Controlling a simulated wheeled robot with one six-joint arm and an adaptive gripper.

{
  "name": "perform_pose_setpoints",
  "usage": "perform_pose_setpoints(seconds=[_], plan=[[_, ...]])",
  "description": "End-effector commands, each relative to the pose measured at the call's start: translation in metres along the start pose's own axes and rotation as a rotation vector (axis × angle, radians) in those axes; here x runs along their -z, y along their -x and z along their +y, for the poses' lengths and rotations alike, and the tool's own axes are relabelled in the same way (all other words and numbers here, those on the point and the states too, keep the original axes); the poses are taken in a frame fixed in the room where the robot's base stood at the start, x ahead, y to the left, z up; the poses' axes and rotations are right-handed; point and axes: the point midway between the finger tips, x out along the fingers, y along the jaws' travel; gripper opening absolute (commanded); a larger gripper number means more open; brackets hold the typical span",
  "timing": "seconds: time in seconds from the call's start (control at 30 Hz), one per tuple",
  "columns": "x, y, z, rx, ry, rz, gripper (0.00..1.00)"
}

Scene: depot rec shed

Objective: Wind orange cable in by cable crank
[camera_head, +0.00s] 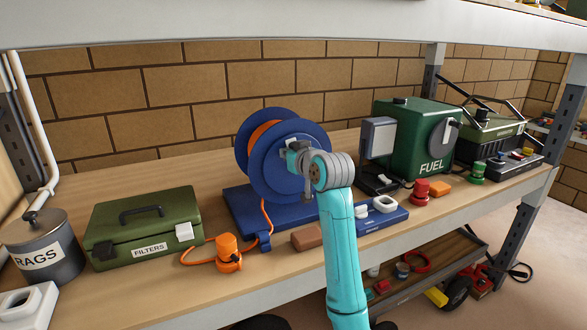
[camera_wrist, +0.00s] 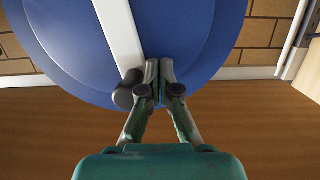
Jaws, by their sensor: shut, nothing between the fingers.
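The blue cable reel (camera_head: 268,178) stands on a blue base on the workbench, and its disc also fills the top of the wrist view (camera_wrist: 190,45). Orange cable (camera_head: 262,132) shows between its discs and runs down to an orange plug end (camera_head: 228,246) on the bench. The cable crank shows in the wrist view as a pale flat bar (camera_wrist: 118,35) with a dark grip (camera_wrist: 126,96) at its lower end. My gripper (camera_wrist: 160,82) is shut and empty, just right of the crank's grip; whether they touch is unclear. My arm hides most of the crank in the head view.
Left are a green filters box (camera_head: 143,225) and a rags can (camera_head: 45,250). A brown block (camera_head: 306,238) and a blue tray (camera_head: 385,216) lie near the front edge. A green fuel can (camera_head: 412,140) stands right, with a red knob (camera_head: 421,190) before it.

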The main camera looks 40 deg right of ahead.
Motion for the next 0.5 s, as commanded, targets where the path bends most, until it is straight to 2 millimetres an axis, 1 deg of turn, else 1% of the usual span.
perform_pose_setpoints(seconds=[0.27,0.5], plan=[[0.0,0.0,0.001,0.0,0.0,-0.001,0.0],[0.009,0.002,0.017,-0.001,-0.001,0.001,0.0]])
